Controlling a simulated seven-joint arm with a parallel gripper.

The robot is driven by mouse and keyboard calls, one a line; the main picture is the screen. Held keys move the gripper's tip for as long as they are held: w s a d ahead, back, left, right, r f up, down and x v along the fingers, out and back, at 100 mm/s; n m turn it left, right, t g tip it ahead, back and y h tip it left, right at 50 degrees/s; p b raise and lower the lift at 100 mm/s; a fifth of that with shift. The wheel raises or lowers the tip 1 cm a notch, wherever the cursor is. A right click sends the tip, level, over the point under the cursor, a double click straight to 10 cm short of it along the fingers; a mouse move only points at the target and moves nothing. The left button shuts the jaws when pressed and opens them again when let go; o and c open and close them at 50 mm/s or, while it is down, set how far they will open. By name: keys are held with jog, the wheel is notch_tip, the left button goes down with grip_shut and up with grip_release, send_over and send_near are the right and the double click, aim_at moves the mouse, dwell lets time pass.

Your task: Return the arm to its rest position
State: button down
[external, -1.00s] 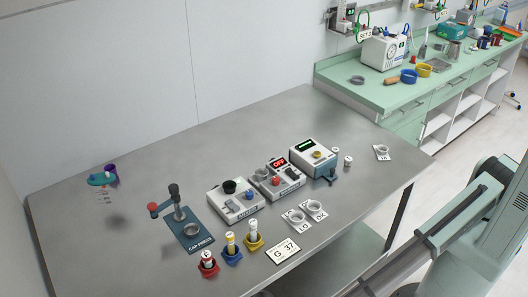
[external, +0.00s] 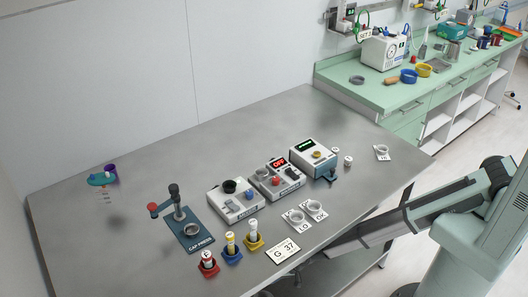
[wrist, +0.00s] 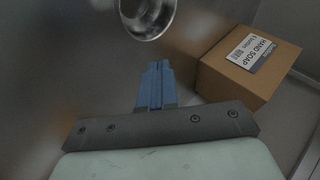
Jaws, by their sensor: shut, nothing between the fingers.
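My gripper (wrist: 154,86) shows in the wrist view with its blue fingers together and nothing between them. In the external view my arm reaches from the right side to the front right edge of the steel table (external: 110,250). The gripper itself cannot be made out there.
In the wrist view a cardboard box (wrist: 225,82) labelled hand soap is right of the fingers, and a shiny round metal part (wrist: 148,18) is above them. On the table are a cap press (external: 190,232), several devices, and vials in coloured holders. The table's back is clear.

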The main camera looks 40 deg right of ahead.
jog(key=s+d+f+m+g+h, duration=0.1)
jog(key=d+f+m+g, duration=0.15)
jog(key=d, duration=2.35)
jog(key=s+d+r+n+g+h, duration=0.1)
jog(key=s+d+r+g+h, duration=0.1)
jog(key=s+d, duration=0.8)
jog(key=s+d+r+n+g+h, duration=0.1)
jog(key=s+d+r+g+h, duration=0.1)
jog(key=s+d+r, duration=0.4)
jog(key=s+d+r+n+g+h, duration=0.2)
jog(key=s+d+r+g, duration=0.2)
jog(key=s+d, duration=1.1)
jog(key=shift+s+r+g, duration=0.15)
jog(key=shift+r+g, duration=0.05)
jog(key=shift+g, duration=0.15)
